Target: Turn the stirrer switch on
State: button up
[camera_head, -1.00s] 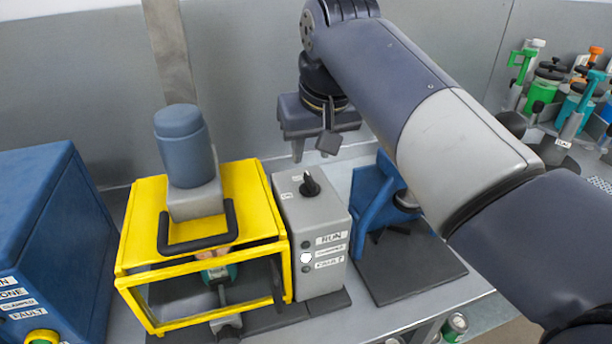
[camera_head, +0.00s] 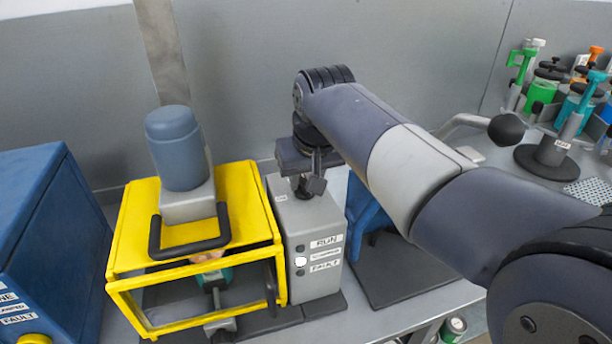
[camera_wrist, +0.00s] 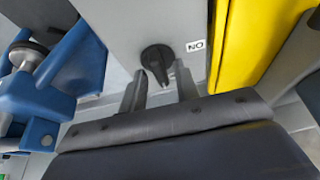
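The stirrer switch is a black rotary knob (camera_wrist: 157,60) on top of the grey control box (camera_head: 312,255). An ON label (camera_wrist: 195,46) is beside it in the wrist view. My gripper (camera_wrist: 162,88) is open, its two fingers apart, just above the box top and close around the knob. I cannot tell whether the fingers touch the knob. On the box front, the middle lamp (camera_head: 300,261) looks white; the lamps by RUN and FAULT are dark.
A yellow guard frame (camera_head: 125,262) with a blue-grey motor (camera_head: 180,150) stands directly left of the box. A blue stand (camera_head: 365,215) is close on its right. A larger blue box (camera_head: 45,225) is at far left. Bottles and clamps crowd the right rear.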

grip_shut()
